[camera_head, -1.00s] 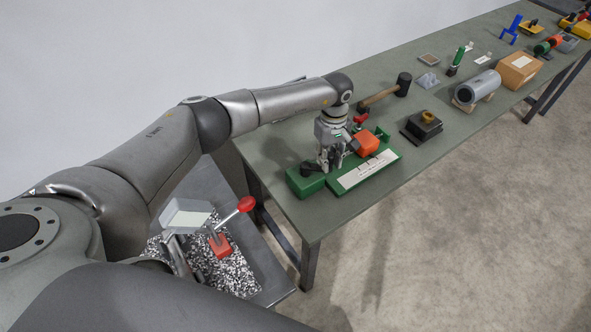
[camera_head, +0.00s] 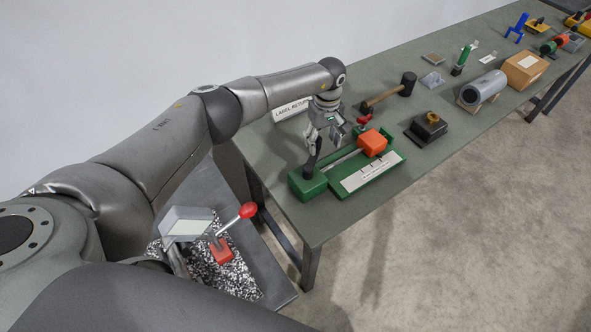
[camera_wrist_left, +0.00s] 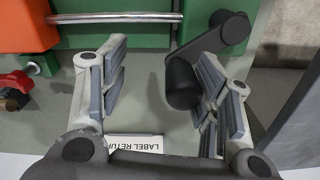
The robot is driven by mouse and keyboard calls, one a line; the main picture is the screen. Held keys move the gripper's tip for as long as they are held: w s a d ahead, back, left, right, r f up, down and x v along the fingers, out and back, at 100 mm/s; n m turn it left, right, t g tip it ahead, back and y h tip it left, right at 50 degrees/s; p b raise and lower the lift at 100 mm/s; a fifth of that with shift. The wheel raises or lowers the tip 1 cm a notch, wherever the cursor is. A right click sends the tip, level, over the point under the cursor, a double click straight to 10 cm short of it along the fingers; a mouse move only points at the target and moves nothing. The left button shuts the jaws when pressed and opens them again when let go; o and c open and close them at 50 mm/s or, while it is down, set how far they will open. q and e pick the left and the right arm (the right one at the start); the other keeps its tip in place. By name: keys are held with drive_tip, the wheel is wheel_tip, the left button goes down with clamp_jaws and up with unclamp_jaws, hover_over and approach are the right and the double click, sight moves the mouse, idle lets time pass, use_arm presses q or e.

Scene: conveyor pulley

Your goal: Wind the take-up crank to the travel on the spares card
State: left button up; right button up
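The green take-up unit (camera_head: 310,187) sits at the near end of the bench, with an orange carriage block (camera_head: 372,143) on its rod and a white scale strip (camera_head: 370,173). The black crank (camera_head: 312,152) stands up at the unit's left end. My left gripper (camera_head: 322,138) is at the crank. In the left wrist view, my left gripper (camera_wrist_left: 155,90) has its fingers apart, with the black crank knob (camera_wrist_left: 183,84) between them, nearer the right finger; contact is unclear. The spares card cannot be identified, and small writing is unreadable. My right gripper is not in view.
A mallet (camera_head: 390,92), a black block with a brass ring (camera_head: 426,126), a grey cylinder (camera_head: 480,88) and a cardboard box (camera_head: 523,69) stand farther along. The floor at right is clear.

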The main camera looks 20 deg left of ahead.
use_arm(q)
drive_tip(key=shift+w+r, duration=0.35)
drive_tip(key=shift+r, duration=0.05)
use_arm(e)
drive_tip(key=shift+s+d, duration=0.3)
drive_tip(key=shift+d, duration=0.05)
use_arm(q)
wheel_tip(320, 180, up, 6)
drive_tip(key=p, duration=0.3)
drive_tip(key=shift+r, duration=0.2)
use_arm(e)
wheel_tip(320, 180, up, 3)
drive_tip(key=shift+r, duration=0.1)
use_arm(q)
drive_tip(key=shift+f, duration=0.1)
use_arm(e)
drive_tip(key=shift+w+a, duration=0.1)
use_arm(q)
drive_tip(key=shift+s+d, duration=0.1)
drive_tip(key=shift+s, duration=0.05)
